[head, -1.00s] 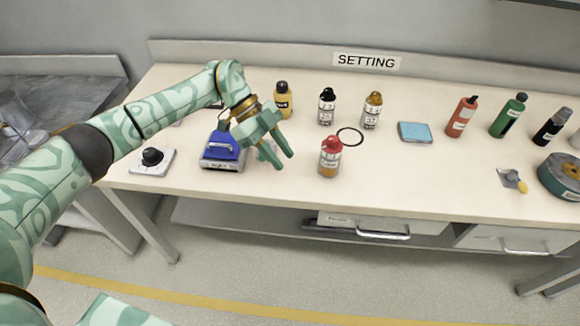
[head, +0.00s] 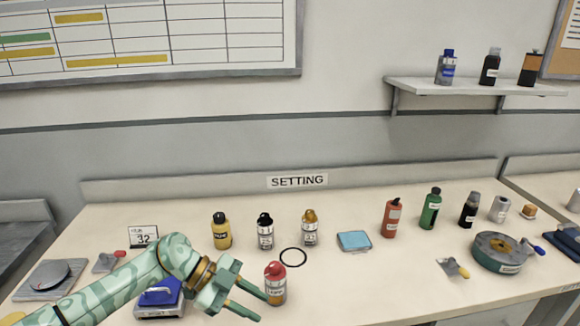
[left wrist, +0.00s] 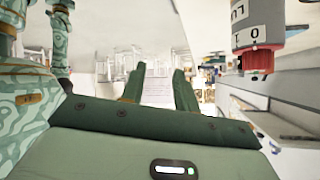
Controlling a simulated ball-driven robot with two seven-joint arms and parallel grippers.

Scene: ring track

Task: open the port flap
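I cannot make out a port flap in either view. My left gripper (head: 263,308) is over the front of the bench, just left of and in front of the red-capped bottle (head: 275,284). Its two fingers stand apart with nothing between them, as the left wrist view (left wrist: 158,88) also shows. The red-capped bottle appears upside down at the right of the left wrist view (left wrist: 258,55), outside the fingers. My right gripper is in neither view.
A blue device (head: 160,298) stands by my left forearm. Yellow (head: 221,231), black-capped (head: 265,232) and orange-capped (head: 310,228) bottles stand behind, near a black ring (head: 293,258). A light blue pad (head: 354,241) lies right of them. A round green-grey case (head: 498,252) sits further right.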

